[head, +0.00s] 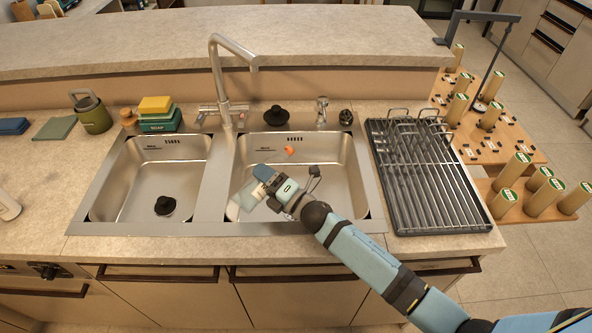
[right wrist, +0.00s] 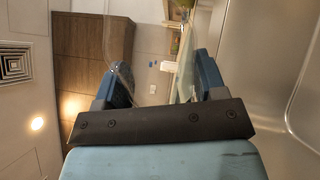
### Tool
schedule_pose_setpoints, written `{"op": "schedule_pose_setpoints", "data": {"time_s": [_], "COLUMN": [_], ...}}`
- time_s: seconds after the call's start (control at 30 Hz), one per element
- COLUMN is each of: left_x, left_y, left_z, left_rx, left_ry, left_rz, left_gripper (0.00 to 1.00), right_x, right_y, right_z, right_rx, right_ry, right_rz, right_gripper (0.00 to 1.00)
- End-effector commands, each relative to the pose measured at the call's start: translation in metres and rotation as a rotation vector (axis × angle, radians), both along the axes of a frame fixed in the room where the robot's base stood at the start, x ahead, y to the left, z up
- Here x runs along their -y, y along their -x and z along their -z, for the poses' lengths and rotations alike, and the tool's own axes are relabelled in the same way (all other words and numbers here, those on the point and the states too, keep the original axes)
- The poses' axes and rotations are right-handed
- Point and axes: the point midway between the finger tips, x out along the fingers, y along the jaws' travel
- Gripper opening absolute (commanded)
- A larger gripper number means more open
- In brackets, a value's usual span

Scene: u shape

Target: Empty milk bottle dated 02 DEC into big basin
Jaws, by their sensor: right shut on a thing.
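The big basin (head: 335,165) is the right-hand steel basin of the sink. My right gripper (head: 264,184) is inside its outline in the head view, near its left front part. It is shut on a pale, see-through bottle (head: 246,196), which looks tilted with its lower left end over the basin. In the right wrist view the clear bottle (right wrist: 126,76) shows between the two blue fingers of my right gripper (right wrist: 163,78), with a white label patch. No date can be read, and whether milk is inside cannot be told. My left gripper is not in view.
A tall faucet (head: 217,75) stands behind the divider. A small orange thing (head: 289,151) lies in the big basin. The small basin (head: 140,180) holds a black plug (head: 165,205). A dark drying rack (head: 425,180) stands right. Sponges (head: 157,110) and a green flask (head: 92,112) stand back left.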

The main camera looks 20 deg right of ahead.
Motion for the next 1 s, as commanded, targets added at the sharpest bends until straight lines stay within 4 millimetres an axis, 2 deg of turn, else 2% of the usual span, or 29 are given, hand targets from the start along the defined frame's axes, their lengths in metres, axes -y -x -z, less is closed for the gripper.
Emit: {"op": "schedule_pose_setpoints", "data": {"time_s": [1.0], "left_x": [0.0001], "left_y": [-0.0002], "left_z": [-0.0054], "left_rx": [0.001], "left_ry": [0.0], "left_rz": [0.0], "left_gripper": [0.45], "right_x": [0.0032], "right_y": [-0.0024], "right_z": [-0.0022], "right_rx": [-0.074], "right_ry": [-0.116], "right_rz": [0.0], "right_gripper": [0.2]}}
